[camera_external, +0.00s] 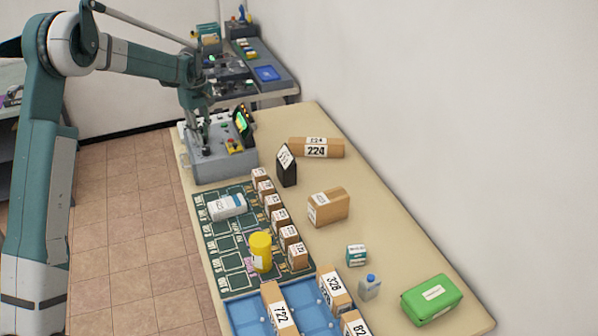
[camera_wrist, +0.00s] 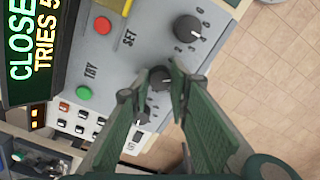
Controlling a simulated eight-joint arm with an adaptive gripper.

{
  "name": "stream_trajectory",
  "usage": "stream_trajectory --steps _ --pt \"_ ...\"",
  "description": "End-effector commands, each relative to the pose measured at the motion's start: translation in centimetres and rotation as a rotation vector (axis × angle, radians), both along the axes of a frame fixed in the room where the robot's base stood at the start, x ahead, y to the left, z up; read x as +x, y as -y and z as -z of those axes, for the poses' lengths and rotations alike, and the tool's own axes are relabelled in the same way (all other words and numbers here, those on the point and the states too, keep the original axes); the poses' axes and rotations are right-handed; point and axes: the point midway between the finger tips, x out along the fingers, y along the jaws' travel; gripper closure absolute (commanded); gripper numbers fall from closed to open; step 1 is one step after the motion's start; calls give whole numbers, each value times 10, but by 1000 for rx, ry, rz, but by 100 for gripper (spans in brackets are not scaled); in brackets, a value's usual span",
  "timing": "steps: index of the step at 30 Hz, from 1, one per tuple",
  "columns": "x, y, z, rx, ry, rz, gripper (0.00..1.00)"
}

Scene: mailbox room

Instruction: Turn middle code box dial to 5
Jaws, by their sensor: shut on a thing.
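The grey code box (camera_external: 222,165) stands at the far end of the table, with my gripper (camera_external: 202,145) down over its left part. In the wrist view its panel (camera_wrist: 150,38) carries three black dials in a slanting row. The middle dial (camera_wrist: 160,78) is between the fingertips of my gripper (camera_wrist: 157,84), which is shut on it. One outer dial (camera_wrist: 188,29) is clear, with numbers around it. The other outer dial (camera_wrist: 143,115) is partly hidden by a finger. The middle dial's pointer and numbers cannot be read. The screen (camera_wrist: 32,45) shows "CLOSE" and "TRIES 5", cut off at the edge.
A red button (camera_wrist: 103,25), a green button (camera_wrist: 84,93) and a yellow part (camera_wrist: 113,4) sit near the dials. A black box (camera_external: 287,166) and a long parcel (camera_external: 316,148) stand right of the code box. Several small cartons line the green mat (camera_external: 212,240).

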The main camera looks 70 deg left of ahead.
Motion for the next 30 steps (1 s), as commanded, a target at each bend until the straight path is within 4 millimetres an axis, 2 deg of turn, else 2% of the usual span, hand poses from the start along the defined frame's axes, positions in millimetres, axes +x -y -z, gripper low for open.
stream_trajectory --steps 8,19,20,23,30 --pt "0 0 0 1 0 -70 93" --pt "-1 0 0 0 0 -74 93" --pt "-1 0 0 0 0 -74 78" --pt "0 0 0 0 0 -74 66" --pt "0 0 0 0 0 -73 66"
